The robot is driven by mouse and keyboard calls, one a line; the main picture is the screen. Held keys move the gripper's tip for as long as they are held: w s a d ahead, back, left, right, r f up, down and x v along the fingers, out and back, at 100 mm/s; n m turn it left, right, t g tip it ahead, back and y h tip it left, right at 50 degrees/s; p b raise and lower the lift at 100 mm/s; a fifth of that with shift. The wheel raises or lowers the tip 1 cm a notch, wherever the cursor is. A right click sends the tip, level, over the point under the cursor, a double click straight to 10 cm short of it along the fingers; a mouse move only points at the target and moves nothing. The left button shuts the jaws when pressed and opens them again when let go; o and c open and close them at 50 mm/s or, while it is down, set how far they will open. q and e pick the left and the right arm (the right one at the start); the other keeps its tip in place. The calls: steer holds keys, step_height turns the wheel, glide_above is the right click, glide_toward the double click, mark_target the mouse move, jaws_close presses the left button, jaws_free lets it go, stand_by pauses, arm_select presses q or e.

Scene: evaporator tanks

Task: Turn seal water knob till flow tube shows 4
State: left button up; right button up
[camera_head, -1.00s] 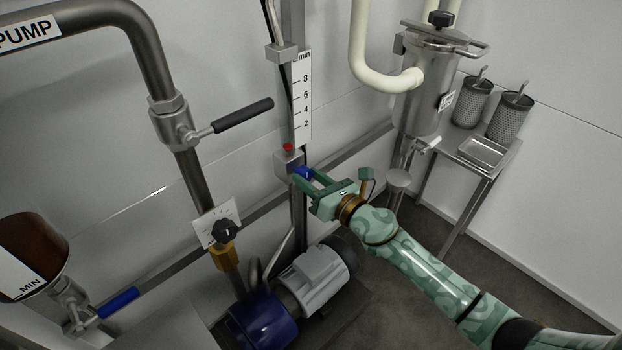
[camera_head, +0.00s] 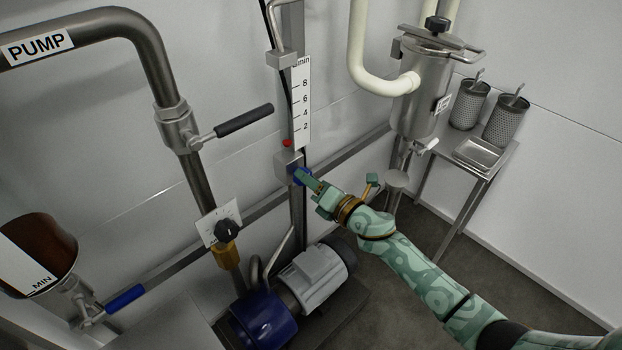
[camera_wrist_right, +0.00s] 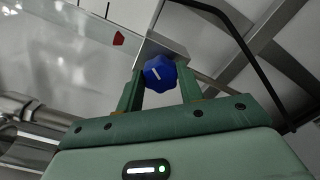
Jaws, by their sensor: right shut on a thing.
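The blue seal water knob (camera_head: 299,176) sits on the front of a grey block (camera_head: 284,163) at the foot of the flow tube. My right gripper (camera_head: 306,178) is shut on the knob. In the right wrist view the knob (camera_wrist_right: 159,72) sits between the two green fingers, with a slanted white mark on its face. The flow tube's white scale (camera_head: 301,105) shows 2, 4, 6 and 8. The red float (camera_head: 287,143) is near the bottom, below the 2 mark; it also shows in the right wrist view (camera_wrist_right: 118,38). My left gripper is not in view.
A pipe labelled PUMP (camera_head: 150,60) with a black-handled valve (camera_head: 243,119) stands to the left. A black knob (camera_head: 227,229) is below it. A blue-and-grey pump (camera_head: 312,272) lies under the tube. A steel vessel (camera_head: 420,85) and side table (camera_head: 490,165) are right.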

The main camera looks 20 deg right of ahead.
arm_select(q)
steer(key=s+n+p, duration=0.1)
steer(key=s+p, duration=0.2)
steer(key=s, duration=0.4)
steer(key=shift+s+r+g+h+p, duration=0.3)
steer(key=shift+p, duration=0.1)
arm_select(e)
steer(key=m, duration=1.1)
steer(key=shift+d+f, duration=0.1)
steer(key=shift+f, duration=0.1)
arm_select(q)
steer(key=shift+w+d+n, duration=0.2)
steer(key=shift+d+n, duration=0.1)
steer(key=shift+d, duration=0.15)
arm_select(e)
steer(key=shift+m, duration=0.3)
steer(key=o, duration=1)
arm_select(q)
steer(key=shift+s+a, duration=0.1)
arm_select(e)
steer(key=shift+s, duration=0.1)
